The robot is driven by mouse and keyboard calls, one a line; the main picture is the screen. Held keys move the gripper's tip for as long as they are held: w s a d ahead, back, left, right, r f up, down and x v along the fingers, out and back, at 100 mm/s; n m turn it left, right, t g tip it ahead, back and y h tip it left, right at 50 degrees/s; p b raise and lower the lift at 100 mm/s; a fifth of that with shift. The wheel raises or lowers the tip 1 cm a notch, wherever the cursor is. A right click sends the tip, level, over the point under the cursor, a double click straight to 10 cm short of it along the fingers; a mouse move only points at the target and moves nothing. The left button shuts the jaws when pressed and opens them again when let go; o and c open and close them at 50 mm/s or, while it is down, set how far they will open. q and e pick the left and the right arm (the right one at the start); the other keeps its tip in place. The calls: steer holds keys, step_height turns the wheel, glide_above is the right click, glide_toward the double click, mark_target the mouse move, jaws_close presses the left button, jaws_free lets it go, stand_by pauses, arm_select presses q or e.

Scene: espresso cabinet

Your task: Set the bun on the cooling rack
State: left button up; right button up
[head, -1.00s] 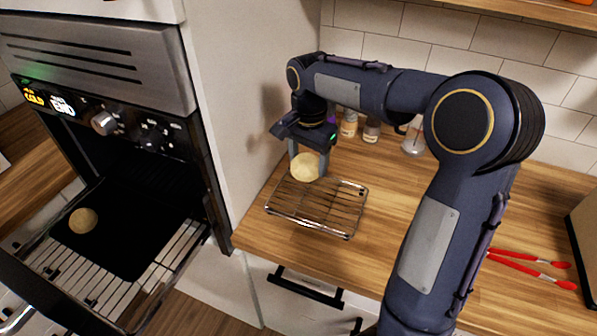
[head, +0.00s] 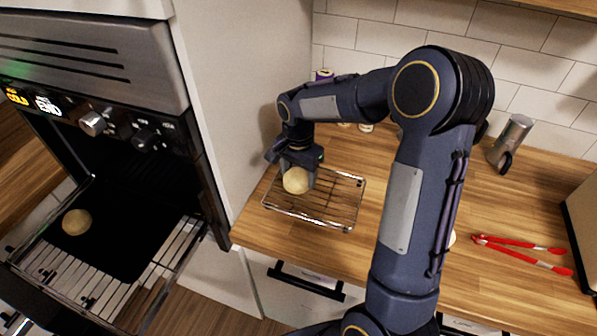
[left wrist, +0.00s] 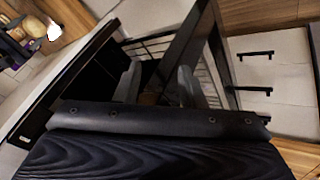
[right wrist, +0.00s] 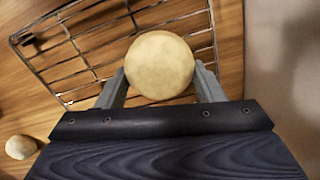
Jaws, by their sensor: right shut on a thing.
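A pale round bun (head: 296,181) is held between the fingers of my right gripper (head: 299,179), over the left part of the wire cooling rack (head: 340,204). In the right wrist view the bun (right wrist: 160,65) sits between both fingertips, with rack bars (right wrist: 82,62) beyond it. It is very close to the rack; I cannot tell whether it touches the bars. My left gripper (left wrist: 158,85) shows only in its wrist view, with its fingers apart above a dark tray and wire grid. A second bun (head: 76,222) lies on the dark oven tray.
The oven (head: 100,120) stands open at left, beside a pale cabinet side wall (head: 225,100). Red tongs (head: 522,250) and a metal pitcher (head: 510,140) are on the wooden counter at right. A small pale round thing (right wrist: 20,147) lies beside the rack.

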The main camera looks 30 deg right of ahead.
mark_target(298, 172)
steer(key=shift+f, duration=0.15)
steer(key=o, duration=1)
steer(key=shift+c, duration=0.2)
step_height(298, 172, up, 12)
steer(key=s+a+r+n+t+y, duration=0.25)
steer(key=s+n, duration=0.25)
steer(key=s, duration=0.6)
steer(key=s+a+f+n+t, duration=0.1)
steer(key=s+a+f+n, duration=0.1)
steer(key=s, duration=0.4)
steer(key=s+a+f+n+t+y, duration=0.1)
steer(key=s+a+f+n+t, duration=0.1)
steer(key=s+n, duration=0.2)
steer(key=shift+s+a+f, duration=0.4)
steer(key=shift+s, duration=0.75)
